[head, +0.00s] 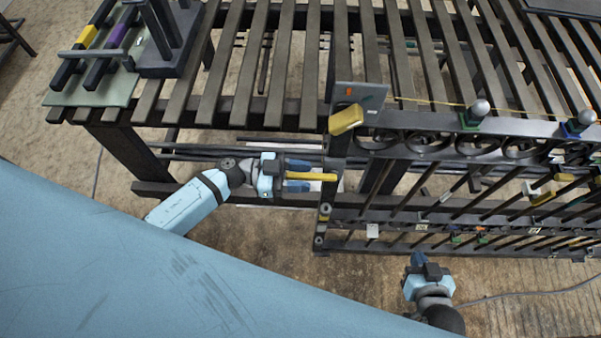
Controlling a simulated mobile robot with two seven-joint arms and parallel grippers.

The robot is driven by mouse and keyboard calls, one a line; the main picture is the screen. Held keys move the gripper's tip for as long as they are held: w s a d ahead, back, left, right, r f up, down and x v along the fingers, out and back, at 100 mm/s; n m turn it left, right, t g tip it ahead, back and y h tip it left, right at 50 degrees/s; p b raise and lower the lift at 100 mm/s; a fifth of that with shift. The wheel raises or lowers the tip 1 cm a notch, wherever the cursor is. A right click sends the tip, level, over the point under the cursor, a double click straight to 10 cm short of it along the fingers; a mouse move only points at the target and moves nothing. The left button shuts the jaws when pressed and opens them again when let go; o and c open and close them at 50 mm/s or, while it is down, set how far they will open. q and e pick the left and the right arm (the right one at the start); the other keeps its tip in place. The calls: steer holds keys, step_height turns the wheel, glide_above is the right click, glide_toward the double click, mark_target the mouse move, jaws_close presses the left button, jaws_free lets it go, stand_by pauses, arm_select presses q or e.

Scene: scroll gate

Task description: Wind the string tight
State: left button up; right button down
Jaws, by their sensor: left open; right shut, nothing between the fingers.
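A thin yellow string (432,102) runs along the top of the dark scroll gate, from near the grey plate (362,95) on the corner post to the right. A yellow knob (346,119) sits at that plate, tilted. My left gripper (302,175) is open beside the post, below the knob. A yellow bar (318,177) lies between its blue fingers and sticks out toward the post; I cannot tell whether they touch it. My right gripper (417,260) is shut and empty, low in front of the gate. How the string is fastened at the plate is too small to tell.
A slatted table (245,65) stands behind the gate. At its left is a board (118,88) with a yellow block, a purple block and dark bars. Grey ball knobs (480,108) stand on the gate's top rail. The floor (290,240) between my grippers is clear.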

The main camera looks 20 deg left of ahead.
arm_select(q)
jaws_close()
steer(key=shift+f, duration=0.1)
arm_select(e)
steer(key=shift+f, duration=0.1)
